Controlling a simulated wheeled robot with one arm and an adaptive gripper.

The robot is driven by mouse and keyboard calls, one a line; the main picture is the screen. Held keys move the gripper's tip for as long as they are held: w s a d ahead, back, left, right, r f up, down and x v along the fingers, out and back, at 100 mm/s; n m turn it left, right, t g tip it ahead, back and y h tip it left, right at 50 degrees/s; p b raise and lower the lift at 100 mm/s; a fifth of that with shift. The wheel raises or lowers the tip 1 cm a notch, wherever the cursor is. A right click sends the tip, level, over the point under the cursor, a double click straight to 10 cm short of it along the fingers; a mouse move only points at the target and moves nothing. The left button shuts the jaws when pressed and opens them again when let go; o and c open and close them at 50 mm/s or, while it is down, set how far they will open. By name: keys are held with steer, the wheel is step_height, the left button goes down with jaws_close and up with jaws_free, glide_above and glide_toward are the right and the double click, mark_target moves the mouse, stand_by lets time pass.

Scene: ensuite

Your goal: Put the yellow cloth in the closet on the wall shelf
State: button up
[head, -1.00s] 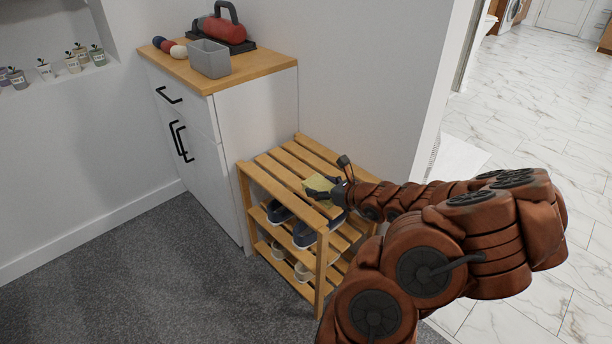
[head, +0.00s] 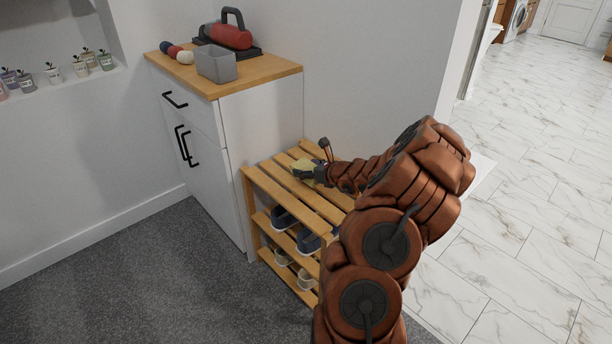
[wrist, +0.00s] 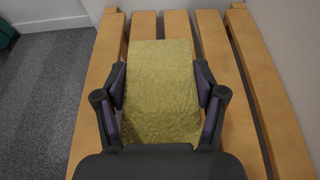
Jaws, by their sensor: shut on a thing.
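The yellow cloth (wrist: 160,85) is a flat, textured rectangle between the two fingers of my gripper (wrist: 160,100) in the wrist view. My gripper is shut on it, with a finger against each side edge. In the head view the cloth (head: 303,165) shows small at my gripper (head: 309,171), over the top slats of the wooden rack (head: 290,197). I cannot tell whether the cloth touches the slats. A wall niche shelf (head: 65,88) with several small potted plants is at the upper left.
A white cabinet (head: 215,155) with black handles stands left of the rack. On its top are a grey bin (head: 216,64), a red-and-black object (head: 228,36) and small balls (head: 176,51). Shoes (head: 284,217) sit on the lower rack tiers. Grey carpet (head: 150,270) in front is clear.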

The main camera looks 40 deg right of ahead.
steer(key=shift+w+d, duration=0.1)
steer(key=shift+w, duration=0.35)
steer(key=shift+w+d+f+b, duration=0.15)
steer(key=shift+f+b, duration=0.35)
steer(key=shift+f, duration=1.25)
steer(key=shift+f, duration=0.2)
steer(key=o, duration=1.1)
steer(key=shift+r, duration=0.1)
